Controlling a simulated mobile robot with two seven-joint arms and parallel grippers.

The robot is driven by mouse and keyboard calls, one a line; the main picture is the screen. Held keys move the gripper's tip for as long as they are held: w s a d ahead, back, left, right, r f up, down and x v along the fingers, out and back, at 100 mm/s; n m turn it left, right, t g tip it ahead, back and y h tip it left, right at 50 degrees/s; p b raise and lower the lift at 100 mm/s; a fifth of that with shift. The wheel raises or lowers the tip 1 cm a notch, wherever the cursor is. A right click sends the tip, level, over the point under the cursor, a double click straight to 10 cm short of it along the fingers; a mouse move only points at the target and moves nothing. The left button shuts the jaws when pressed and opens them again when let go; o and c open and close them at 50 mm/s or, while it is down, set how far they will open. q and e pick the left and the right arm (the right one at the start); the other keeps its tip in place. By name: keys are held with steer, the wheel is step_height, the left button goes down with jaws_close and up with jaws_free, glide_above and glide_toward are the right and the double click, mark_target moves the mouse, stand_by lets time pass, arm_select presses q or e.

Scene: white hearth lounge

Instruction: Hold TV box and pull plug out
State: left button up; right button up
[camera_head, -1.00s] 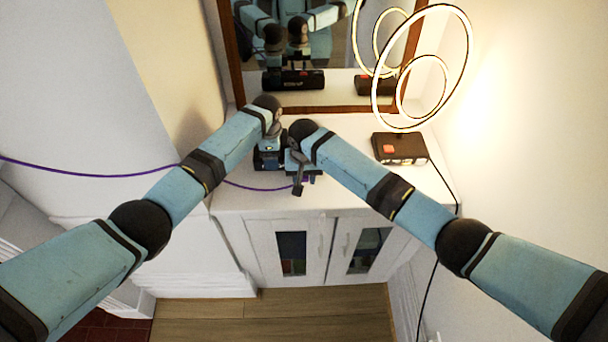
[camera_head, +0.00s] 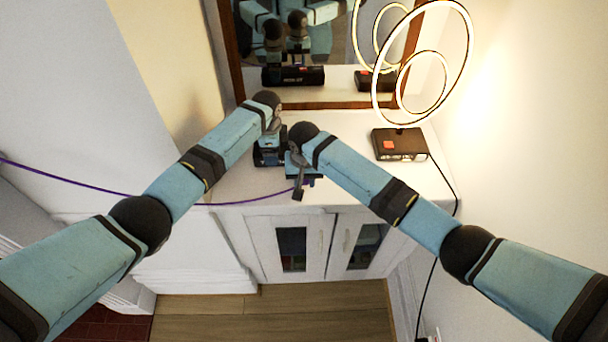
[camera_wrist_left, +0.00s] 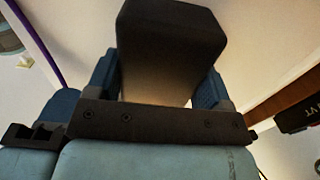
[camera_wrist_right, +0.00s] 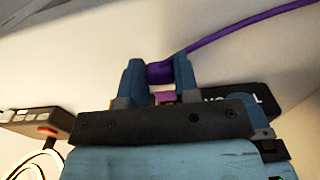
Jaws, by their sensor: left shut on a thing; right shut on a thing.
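The TV box (camera_wrist_left: 170,40) is black and fills the space between the fingers of my left gripper (camera_wrist_left: 160,88), which is shut on it. In the head view my left gripper (camera_head: 268,155) stands over the cabinet top and mostly hides the box. My right gripper (camera_head: 307,181) is just right of it, near the cabinet's front edge. In the right wrist view my right gripper (camera_wrist_right: 159,72) is shut on the purple plug (camera_wrist_right: 159,71), with the purple cable (camera_wrist_right: 245,24) running off it. The lettered box (camera_wrist_right: 248,97) shows behind the fingers; I cannot tell whether the plug touches it.
A ring lamp (camera_head: 421,66) on a dark base (camera_head: 400,146) stands right on the white cabinet (camera_head: 350,185). A black cord hangs at the cabinet's right side. A brown-framed mirror (camera_head: 330,102) behind reflects my arms and the box. The cable hangs across the left side.

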steer(key=shift+s, duration=1.15)
arm_select(q)
steer(key=o, duration=1.2)
steer(key=shift+r, duration=0.15)
step_height(320, 180, up, 12)
steer(key=shift+f, duration=0.1)
